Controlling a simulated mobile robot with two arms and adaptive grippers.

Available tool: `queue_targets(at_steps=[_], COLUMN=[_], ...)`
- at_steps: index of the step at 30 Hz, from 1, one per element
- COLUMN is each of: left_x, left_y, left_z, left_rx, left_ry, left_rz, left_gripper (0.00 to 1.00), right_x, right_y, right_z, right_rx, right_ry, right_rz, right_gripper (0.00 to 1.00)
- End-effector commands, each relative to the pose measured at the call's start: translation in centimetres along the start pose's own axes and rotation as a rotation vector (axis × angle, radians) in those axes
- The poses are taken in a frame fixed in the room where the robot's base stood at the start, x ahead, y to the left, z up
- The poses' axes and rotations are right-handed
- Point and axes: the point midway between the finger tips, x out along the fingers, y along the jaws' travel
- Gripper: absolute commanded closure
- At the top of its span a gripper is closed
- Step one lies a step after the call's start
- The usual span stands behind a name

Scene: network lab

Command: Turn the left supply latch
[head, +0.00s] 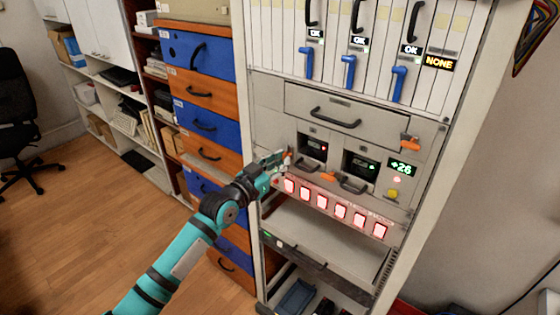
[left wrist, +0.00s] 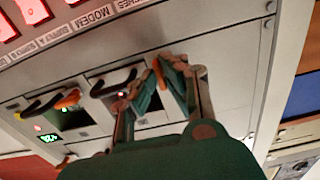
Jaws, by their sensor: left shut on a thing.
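The left supply unit (head: 312,147) sits in the rack with a dark window and a red light. Its small orange latch (left wrist: 158,74) shows between the fingertips of my left gripper (left wrist: 168,75) in the left wrist view. In the head view my left gripper (head: 279,160) reaches in from the left to the left side of this unit and hides most of the latch. The gripper is shut on the latch. The unit's black handle (left wrist: 114,84) is beside the fingers. My right gripper is not in view.
The right supply (head: 360,166) has its own orange latch (head: 328,177) close by. A row of lit red buttons (head: 340,211) runs just below. A drawer with a black handle (head: 335,118) is above. Blue and orange drawers (head: 205,122) stand left of the rack.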

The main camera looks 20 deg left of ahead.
Motion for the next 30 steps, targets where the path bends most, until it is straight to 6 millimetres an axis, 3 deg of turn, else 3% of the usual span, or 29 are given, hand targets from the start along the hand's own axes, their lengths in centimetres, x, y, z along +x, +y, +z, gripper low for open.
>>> queue_targets(at_steps=[17,18,22,30], left_x=[-0.01,-0.01,-0.01,-0.05], left_y=[0.02,0.02,0.01,0.00], left_z=[0.15,0.15,0.11,0.05], left_rx=[-0.030,-0.030,-0.029,-0.028], left_ry=[-0.003,-0.003,-0.002,-0.001], left_rz=[0.000,0.000,0.000,0.000], left_gripper=[1.00,0.86,0.69,0.67], right_x=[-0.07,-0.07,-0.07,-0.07], right_y=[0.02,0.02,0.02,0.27], right_z=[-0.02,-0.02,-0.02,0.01], right_rx=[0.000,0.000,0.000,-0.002], right_ry=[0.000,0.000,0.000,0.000], right_rz=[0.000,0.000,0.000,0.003], right_gripper=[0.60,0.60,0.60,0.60])
